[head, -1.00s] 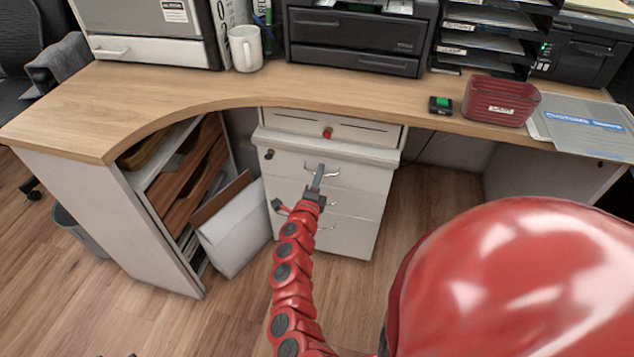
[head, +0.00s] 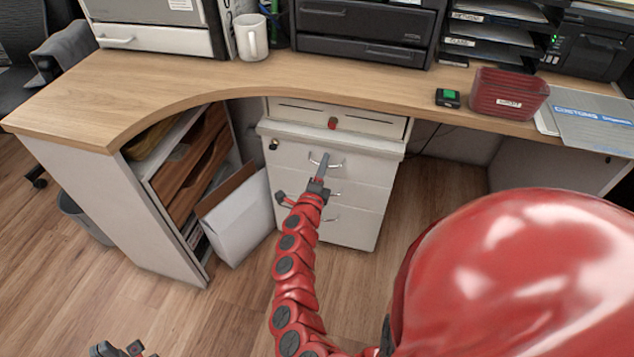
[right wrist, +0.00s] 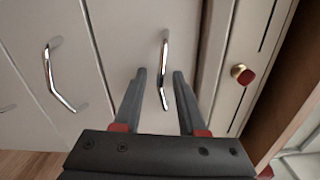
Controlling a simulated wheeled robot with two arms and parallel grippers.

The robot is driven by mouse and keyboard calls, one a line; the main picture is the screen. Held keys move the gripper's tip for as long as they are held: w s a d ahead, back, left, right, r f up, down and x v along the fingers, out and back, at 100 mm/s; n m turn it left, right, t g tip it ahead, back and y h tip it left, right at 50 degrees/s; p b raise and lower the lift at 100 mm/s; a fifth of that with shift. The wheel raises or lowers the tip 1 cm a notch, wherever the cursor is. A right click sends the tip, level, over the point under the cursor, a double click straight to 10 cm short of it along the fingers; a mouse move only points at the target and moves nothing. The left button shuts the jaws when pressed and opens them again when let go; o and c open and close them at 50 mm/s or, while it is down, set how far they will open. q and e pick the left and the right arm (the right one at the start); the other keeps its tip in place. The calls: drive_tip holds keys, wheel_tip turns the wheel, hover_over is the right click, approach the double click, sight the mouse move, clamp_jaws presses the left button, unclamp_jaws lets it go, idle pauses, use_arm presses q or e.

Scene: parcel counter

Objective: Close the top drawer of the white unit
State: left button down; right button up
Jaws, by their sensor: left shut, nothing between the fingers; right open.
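The white unit (head: 350,225) stands under the desk with several drawers, each with a metal bar handle. The top drawer (head: 370,172) is just under the unit's top slab; how far it stands out is hard to tell. My right gripper (head: 323,164) is at its front, open. In the right wrist view, the top drawer's handle (right wrist: 164,70) lies between the open fingers (right wrist: 160,100), with a gap to each finger. My left gripper (head: 120,350) is shut and empty at the bottom left, partly cut off by the frame.
A shallow desk drawer with a red knob (head: 332,123) is above the unit. A white box (head: 240,220) leans on the shelf cabinet (head: 150,215) to the left. The desktop (head: 180,88) overhangs. Floor (head: 435,200) is clear to the unit's right.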

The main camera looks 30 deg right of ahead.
drive_tip(key=p+v, duration=0.3)
drive_tip(key=v, duration=1.4)
drive_tip(key=shift+d, duration=0.15)
